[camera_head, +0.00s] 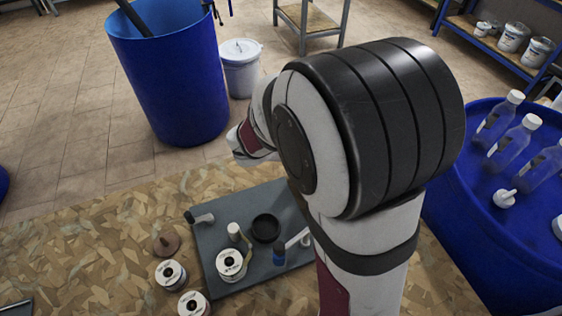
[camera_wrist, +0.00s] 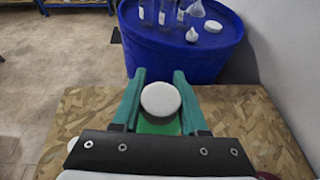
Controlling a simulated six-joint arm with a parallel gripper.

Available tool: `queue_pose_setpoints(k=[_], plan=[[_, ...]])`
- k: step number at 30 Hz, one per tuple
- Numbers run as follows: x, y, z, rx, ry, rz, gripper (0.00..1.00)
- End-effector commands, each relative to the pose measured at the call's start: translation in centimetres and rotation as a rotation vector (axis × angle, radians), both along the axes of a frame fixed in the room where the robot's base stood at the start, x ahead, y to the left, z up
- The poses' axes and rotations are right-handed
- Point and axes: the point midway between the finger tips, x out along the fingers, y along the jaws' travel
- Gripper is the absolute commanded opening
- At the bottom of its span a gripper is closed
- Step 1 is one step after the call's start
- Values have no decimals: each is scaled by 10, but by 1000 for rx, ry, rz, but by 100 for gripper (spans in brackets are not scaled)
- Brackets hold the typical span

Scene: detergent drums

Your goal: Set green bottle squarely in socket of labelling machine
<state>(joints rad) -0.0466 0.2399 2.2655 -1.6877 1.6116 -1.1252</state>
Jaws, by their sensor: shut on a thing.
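The green bottle (camera_wrist: 158,127) shows in the wrist view with its round white cap (camera_wrist: 161,99) toward me. My gripper (camera_wrist: 159,88) has teal fingers on both sides of the bottle and is shut on it. The bottle's base is hidden. In the head view my arm hides both the gripper and the bottle. The labelling machine (camera_head: 209,243) is a grey plate on the wood-chip bench, with a label reel, rollers and small posts. Its socket looks to be the black round cup (camera_head: 266,228), which appears empty.
Label reels (camera_head: 170,274) and a brown disc with a peg (camera_head: 166,243) lie left of the machine. A blue drum (camera_head: 470,215) at right carries clear bottles (camera_head: 515,143). A tall blue bin (camera_head: 172,80) and white bucket (camera_head: 241,70) stand on the floor beyond.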

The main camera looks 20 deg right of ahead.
Motion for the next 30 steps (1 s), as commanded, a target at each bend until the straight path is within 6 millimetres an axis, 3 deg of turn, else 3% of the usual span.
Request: queue_pose_setpoints(k=[5, 10, 16, 20, 30], plan=[[14, 22, -13, 7, 2, 7, 0], [38, 83, -50, 13, 2, 10, 0], [42, 148, -88, 1, 2, 4, 0], [40, 163, -98, -4, 1, 0, 0], [39, 163, -124, -5, 3, -1, 0]])
